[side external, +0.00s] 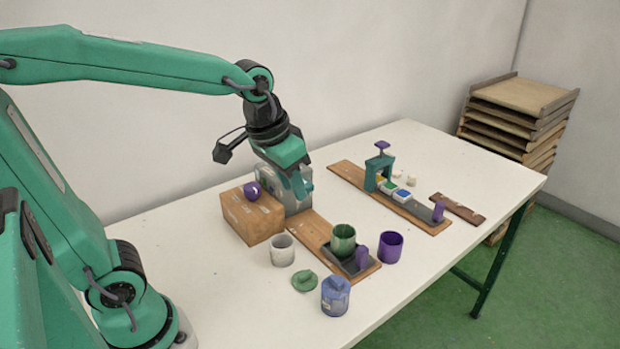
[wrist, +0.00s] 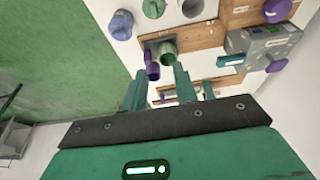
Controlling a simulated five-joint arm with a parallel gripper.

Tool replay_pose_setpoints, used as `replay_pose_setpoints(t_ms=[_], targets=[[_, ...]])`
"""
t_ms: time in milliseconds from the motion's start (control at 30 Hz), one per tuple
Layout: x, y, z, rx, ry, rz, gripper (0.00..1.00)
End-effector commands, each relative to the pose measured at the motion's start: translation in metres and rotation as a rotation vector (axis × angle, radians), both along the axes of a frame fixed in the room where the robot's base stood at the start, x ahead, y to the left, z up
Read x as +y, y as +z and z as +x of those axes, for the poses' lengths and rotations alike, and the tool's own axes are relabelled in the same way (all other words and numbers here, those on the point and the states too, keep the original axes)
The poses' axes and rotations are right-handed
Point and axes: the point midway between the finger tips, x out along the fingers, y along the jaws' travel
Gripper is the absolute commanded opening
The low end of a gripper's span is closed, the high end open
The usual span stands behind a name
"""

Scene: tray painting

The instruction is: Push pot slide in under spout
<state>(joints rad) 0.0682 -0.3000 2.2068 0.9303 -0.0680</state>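A green pot (side external: 344,240) stands on a dark slide (side external: 350,262) at the near end of a wooden board (side external: 312,238); the pot also shows in the wrist view (wrist: 165,48). A purple upright handle (side external: 362,257) is at the slide's right end. At the board's far end stands a grey dispenser (side external: 297,192), also in the wrist view (wrist: 268,45), with a teal spout (wrist: 230,60). The pot is well apart from it. My gripper (wrist: 160,70) is open and empty, its teal fingers apart. In the side view it is in the air around the dispenser, fingertips hard to make out.
A cardboard box (side external: 252,216) adjoins the dispenser. A pale cup (side external: 282,249), green lid (side external: 305,281), blue lidded jar (side external: 335,296) and purple cup (side external: 391,246) surround the slide. A second board (side external: 350,174) with a teal frame (side external: 372,172) lies farther back.

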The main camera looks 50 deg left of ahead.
Motion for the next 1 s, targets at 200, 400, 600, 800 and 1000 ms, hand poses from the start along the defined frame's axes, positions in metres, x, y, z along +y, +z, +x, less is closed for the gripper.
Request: replay_pose_setpoints(t_ms=[200,400,600,800,1000], targets=[[-0.012,-0.017,0.038,0.073,-0.003,0.000,0.29],[-0.024,-0.038,0.069,0.137,-0.002,0.001,0.29],[-0.037,-0.066,0.099,0.199,-0.002,0.006,0.29],[-0.050,-0.098,0.125,0.257,-0.002,0.014,0.29],[-0.059,-0.121,0.139,0.295,0.000,0.019,0.29]])
